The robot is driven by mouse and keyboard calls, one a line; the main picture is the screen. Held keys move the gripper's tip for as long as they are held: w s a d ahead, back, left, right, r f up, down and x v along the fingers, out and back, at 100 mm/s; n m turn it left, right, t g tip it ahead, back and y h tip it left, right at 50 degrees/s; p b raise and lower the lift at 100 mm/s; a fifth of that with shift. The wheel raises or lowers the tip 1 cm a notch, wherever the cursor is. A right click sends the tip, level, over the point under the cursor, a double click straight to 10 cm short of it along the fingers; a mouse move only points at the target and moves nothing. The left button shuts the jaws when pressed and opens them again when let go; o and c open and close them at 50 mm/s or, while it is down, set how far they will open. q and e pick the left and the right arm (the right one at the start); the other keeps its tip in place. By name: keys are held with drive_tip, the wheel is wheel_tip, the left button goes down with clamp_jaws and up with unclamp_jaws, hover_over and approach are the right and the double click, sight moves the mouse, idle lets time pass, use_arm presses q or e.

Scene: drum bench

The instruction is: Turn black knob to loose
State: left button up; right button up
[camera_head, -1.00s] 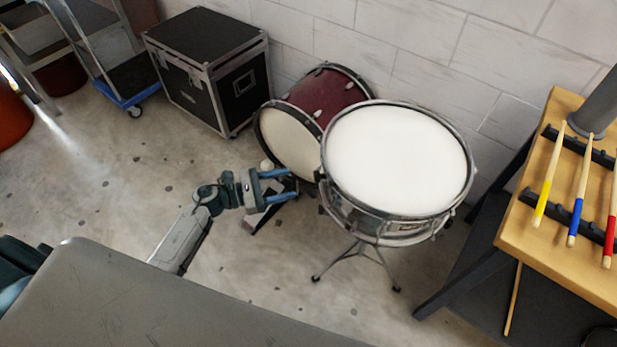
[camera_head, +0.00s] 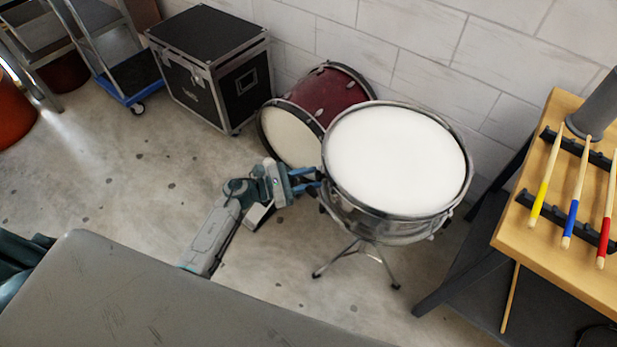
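A snare drum (camera_head: 396,160) with a white head and metal rim stands on a tripod stand (camera_head: 362,262). My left gripper (camera_head: 312,180) is at the drum's left side, its blue fingertips close to the shell just below the rim. The two fingers look apart, but their tips overlap the drum's dark edge, and I cannot tell whether they touch anything. The black knob cannot be made out; it may be hidden by the fingers or too small to see. My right gripper is not in view.
A dark red bass drum (camera_head: 330,92) lies behind the snare, beside a black flight case (camera_head: 208,65). A wooden table (camera_head: 535,228) with colored drumsticks is at right. A grey surface (camera_head: 150,300) fills the lower left. Open floor lies left of the arm.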

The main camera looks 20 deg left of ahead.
use_arm(q)
drive_tip(key=shift+c, duration=1)
drive_tip(key=shift+n, duration=0.3)
